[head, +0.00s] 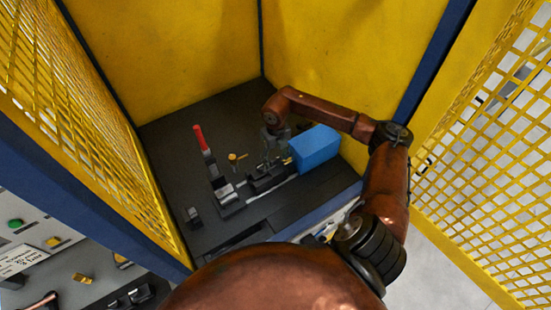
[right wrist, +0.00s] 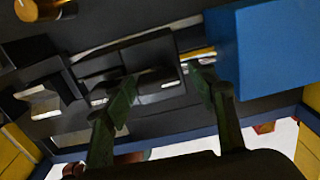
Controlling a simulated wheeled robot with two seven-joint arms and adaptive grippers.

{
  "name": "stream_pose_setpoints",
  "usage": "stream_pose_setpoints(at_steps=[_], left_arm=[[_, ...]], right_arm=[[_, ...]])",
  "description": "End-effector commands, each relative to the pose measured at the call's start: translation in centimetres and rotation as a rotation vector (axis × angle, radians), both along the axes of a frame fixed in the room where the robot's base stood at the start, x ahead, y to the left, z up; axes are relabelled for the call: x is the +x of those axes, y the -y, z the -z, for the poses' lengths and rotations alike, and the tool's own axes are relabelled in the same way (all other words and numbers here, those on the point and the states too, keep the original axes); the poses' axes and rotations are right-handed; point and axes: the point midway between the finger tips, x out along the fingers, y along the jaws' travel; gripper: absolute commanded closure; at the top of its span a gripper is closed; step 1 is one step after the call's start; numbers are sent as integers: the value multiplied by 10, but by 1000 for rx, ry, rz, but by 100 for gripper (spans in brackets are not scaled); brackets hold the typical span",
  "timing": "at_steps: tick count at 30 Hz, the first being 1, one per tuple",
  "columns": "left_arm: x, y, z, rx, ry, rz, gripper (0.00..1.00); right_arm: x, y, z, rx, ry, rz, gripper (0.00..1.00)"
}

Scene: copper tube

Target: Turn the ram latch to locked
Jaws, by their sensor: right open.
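A black clamp fixture (head: 265,178) stands on the dark bench inside the yellow enclosure. A brass-coloured knob (head: 233,157) stands left of my right gripper; in the right wrist view this knob (right wrist: 38,10) is at the top left. A small yellow strip (right wrist: 198,54) lies beside the blue block. No label shows which part is the ram latch. My right gripper (head: 278,152) points down over the fixture, left of the blue block. In the right wrist view its fingers (right wrist: 162,76) are apart, with the black fixture between and beyond them. My left gripper is not in view.
A blue block (head: 314,148) sits close to the right of my right gripper. A lever with a red handle (head: 200,138) rises at the left of the fixture. Yellow walls (head: 330,50) and mesh panels (head: 490,180) enclose the bench. A control panel (head: 40,235) is outside, lower left.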

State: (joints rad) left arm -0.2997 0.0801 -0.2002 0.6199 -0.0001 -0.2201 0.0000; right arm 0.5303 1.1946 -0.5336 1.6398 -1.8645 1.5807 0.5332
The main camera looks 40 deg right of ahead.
Motion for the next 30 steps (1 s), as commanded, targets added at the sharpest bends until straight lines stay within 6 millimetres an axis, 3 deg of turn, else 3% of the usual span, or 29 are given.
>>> stream_pose_setpoints(at_steps=[11,24,30], left_arm=[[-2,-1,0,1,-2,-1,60],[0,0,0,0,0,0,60],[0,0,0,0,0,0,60]], right_arm=[[0,-2,-4,3,-1,-4,46],[1,0,-65,2,1,-3,46],[0,0,-78,2,-1,-2,46]])
